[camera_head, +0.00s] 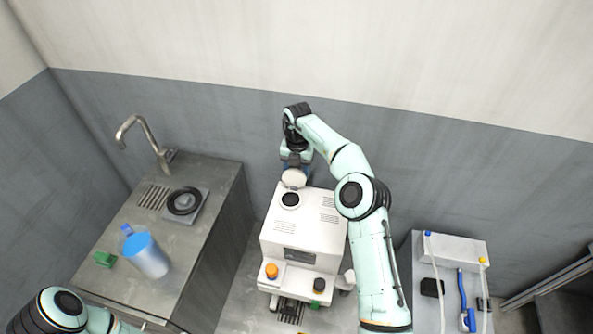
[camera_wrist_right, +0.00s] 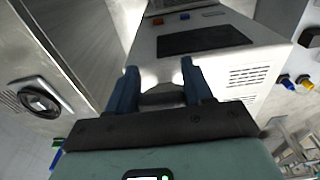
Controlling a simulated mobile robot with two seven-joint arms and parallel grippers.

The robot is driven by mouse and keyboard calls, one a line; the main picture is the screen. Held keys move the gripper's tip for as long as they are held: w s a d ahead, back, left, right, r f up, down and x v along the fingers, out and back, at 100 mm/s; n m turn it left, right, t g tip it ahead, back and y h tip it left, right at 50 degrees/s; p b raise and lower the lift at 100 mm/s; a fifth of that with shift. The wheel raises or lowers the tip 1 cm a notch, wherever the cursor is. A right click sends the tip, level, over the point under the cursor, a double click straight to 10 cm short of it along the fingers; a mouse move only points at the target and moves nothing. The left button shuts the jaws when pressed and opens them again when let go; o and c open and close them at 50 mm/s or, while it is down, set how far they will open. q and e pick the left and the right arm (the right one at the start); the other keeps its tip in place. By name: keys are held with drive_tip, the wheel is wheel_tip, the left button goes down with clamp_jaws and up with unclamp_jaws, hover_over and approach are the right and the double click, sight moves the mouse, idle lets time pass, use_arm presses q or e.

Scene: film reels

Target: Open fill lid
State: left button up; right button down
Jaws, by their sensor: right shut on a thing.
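A white machine (camera_head: 300,234) stands in the middle of the head view. The dark round fill opening (camera_head: 290,199) on its top is uncovered. The pale round fill lid (camera_head: 294,178) stands raised at the back edge of the opening. My right gripper (camera_head: 295,170) reaches over from behind the machine and is shut on the lid. In the right wrist view its two blue fingers (camera_wrist_right: 158,78) point at the machine (camera_wrist_right: 222,62), with part of the lid (camera_wrist_right: 162,98) low between them. My left gripper is out of view; only part of its arm shows at lower left.
A metal sink counter (camera_head: 215,215) on the left holds a blue-filled jug (camera_head: 147,255), a dark round part (camera_head: 185,201) and a green block (camera_head: 105,260). A grey stand (camera_head: 452,250) with a blue brush (camera_head: 465,300) is on the right. The wall is close behind.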

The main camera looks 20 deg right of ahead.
idle(0.7)
drive_tip(key=c, duration=0.5)
unclamp_jaws()
